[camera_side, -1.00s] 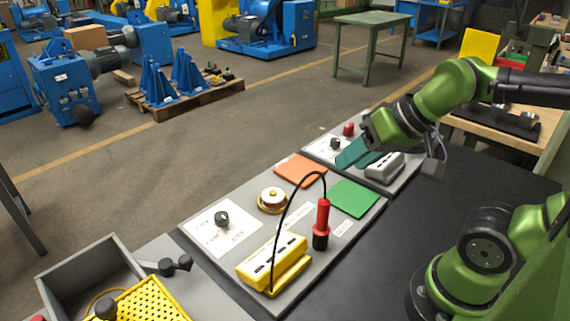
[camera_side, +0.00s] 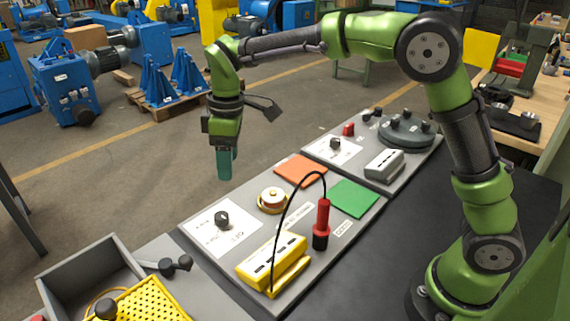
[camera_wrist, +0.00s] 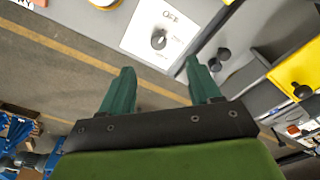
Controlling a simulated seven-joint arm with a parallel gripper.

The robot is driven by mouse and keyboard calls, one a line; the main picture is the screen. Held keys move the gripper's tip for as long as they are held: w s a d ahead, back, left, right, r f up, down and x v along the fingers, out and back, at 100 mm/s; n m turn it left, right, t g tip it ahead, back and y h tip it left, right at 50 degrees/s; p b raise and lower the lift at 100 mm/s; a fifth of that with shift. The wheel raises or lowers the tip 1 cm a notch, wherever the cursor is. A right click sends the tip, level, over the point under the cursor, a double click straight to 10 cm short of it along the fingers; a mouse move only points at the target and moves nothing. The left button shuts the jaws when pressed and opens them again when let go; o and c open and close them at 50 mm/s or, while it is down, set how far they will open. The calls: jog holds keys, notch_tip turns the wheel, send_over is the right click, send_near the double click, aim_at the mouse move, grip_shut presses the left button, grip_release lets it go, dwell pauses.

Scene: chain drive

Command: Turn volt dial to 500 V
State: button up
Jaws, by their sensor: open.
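A black dial knob (camera_side: 222,218) sits on a white label plate (camera_side: 240,240) on the near grey panel. It also shows at the top of the wrist view (camera_wrist: 159,40), with "OFF" printed on the plate; the other markings are too small to read. A similar dial (camera_side: 336,144) is on the far panel; I cannot tell from lettering which is the volt dial. My gripper (camera_side: 224,178) hangs pointing down in the side view, above and apart from the near dial. In the wrist view its teal fingers (camera_wrist: 160,70) are spread and empty, with the near dial beyond their tips.
A grey bin (camera_side: 85,280) stands front left.

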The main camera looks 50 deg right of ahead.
aim_at(220, 215)
jog(key=w+a+r+n, duration=0.1)
jog(key=w+a+n, duration=0.15)
jog(key=n, duration=0.35)
jog(key=shift+n+g+h, duration=0.3)
jog(key=shift+g, duration=0.1)
jog(key=f, duration=1.6)
jog(key=shift+w+d+f, duration=0.2)
jog(key=shift+w+f, duration=0.15)
jog(key=shift+w, duration=0.05)
jog(key=c, duration=1.1)
jog(key=shift+o, duration=0.2)
